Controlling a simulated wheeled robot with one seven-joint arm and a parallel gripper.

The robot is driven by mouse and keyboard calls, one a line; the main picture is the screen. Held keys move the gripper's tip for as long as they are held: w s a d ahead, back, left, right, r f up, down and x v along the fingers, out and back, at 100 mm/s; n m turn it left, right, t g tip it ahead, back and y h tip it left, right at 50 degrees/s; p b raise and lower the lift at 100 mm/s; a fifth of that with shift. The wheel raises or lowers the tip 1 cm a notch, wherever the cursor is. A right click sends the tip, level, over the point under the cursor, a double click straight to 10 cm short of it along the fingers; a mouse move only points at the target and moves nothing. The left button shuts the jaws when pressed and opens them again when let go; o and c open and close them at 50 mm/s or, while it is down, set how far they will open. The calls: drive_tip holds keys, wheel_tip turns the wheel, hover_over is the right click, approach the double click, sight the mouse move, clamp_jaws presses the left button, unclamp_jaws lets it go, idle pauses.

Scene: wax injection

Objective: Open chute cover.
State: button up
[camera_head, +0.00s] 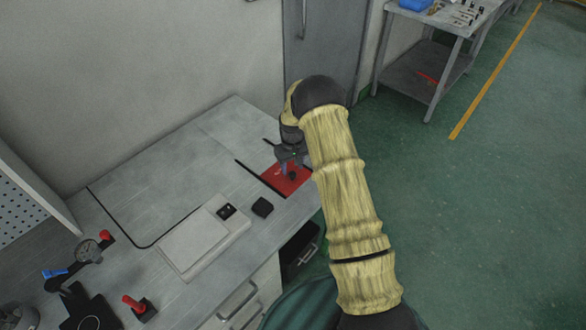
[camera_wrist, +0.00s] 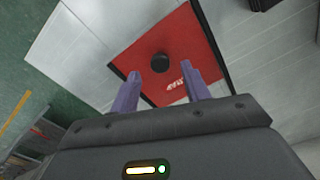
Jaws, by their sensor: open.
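The chute cover (camera_wrist: 185,50) is a red square plate with a round black knob (camera_wrist: 160,62) and white lettering, set in the grey tabletop. In the wrist view it lies ahead of my gripper, with the knob beyond and between the two fingers. In the head view the red cover (camera_head: 286,180) is at the right part of the table, partly hidden by my arm and gripper. My gripper (camera_wrist: 162,80) has its two purple fingers apart, with nothing between the tips. In the head view my gripper (camera_head: 288,167) is above the cover. The cover looks flat in place.
The grey table (camera_head: 165,185) has a white flat case (camera_head: 195,243) and a small black block (camera_head: 262,207) left of the cover. A dial gauge stand (camera_head: 88,252) and a red-handled tool (camera_head: 133,303) stand at the lower left. A wall is behind; open green floor is right.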

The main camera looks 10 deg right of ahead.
drive_tip(key=shift+f, duration=1.4)
